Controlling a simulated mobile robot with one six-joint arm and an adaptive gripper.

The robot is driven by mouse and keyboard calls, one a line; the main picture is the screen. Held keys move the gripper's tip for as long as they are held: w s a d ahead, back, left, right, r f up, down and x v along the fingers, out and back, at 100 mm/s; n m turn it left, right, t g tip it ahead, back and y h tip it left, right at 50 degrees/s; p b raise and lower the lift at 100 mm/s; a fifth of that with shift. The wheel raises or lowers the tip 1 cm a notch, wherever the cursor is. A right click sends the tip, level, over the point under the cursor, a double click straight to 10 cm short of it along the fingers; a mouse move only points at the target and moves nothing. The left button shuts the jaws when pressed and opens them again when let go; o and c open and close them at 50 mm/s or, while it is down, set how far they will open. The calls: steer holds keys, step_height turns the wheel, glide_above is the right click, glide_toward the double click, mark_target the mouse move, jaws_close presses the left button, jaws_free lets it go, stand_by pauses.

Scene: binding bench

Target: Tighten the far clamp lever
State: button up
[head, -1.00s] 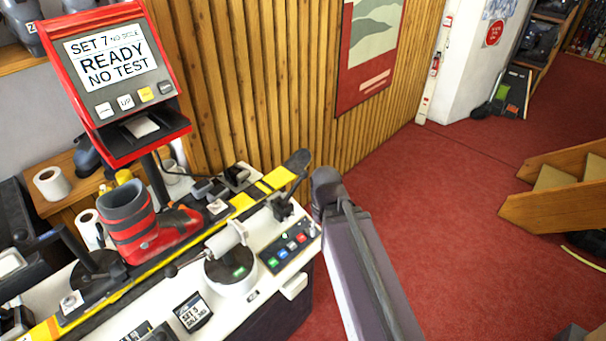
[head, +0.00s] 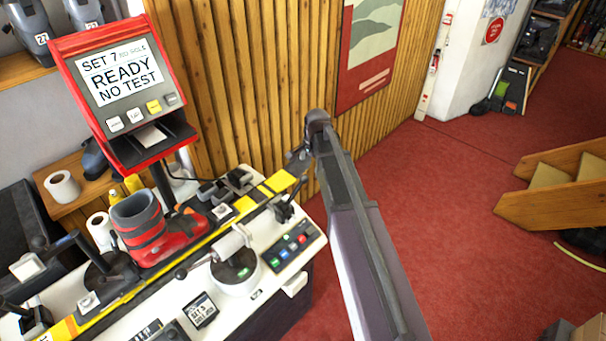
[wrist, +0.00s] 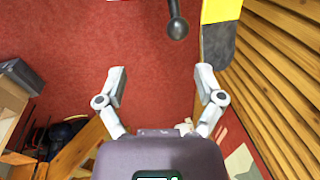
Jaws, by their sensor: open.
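The far clamp (head: 284,209) stands at the right end of the bench beside the ski, with its dark lever pointing up and to the right. In the wrist view the lever's dark round knob (wrist: 177,28) is at the top, beyond my fingertips and apart from them. My gripper (wrist: 161,75) is open, with nothing between its fingers. The yellow and black ski (wrist: 217,40) ends just right of the knob in the wrist view. In the head view my arm reaches to the ski's far end, and my fingers cannot be made out there.
A red and grey boot (head: 160,235) stands on the ski. The near clamp (head: 105,270) is at the left, and a white round unit (head: 236,272) sits at the front. A red-framed display (head: 122,85) reads "READY NO TEST". The wood-slat wall (head: 250,90) is close behind; red floor is open to the right.

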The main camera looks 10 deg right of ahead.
mark_target(305, 176)
steer(key=w, duration=0.1)
steer(key=w+r+m, duration=0.1)
steer(key=shift+w+d+m, duration=0.1)
steer(key=shift+w+m, duration=0.2)
steer(key=shift+w, duration=0.1)
steer(key=shift+f, duration=0.2)
steer(key=f+b, duration=0.4)
steer(key=w+f+b, duration=0.1)
steer(key=f+b, duration=0.3)
steer(key=w+a+f+b, duration=0.1)
steer(key=f+b, duration=0.4)
steer(key=shift+w+a+f, duration=0.1)
steer(key=shift+w, duration=0.1)
stand_by(0.5)
steer(key=shift+c, duration=0.2)
jaws_close()
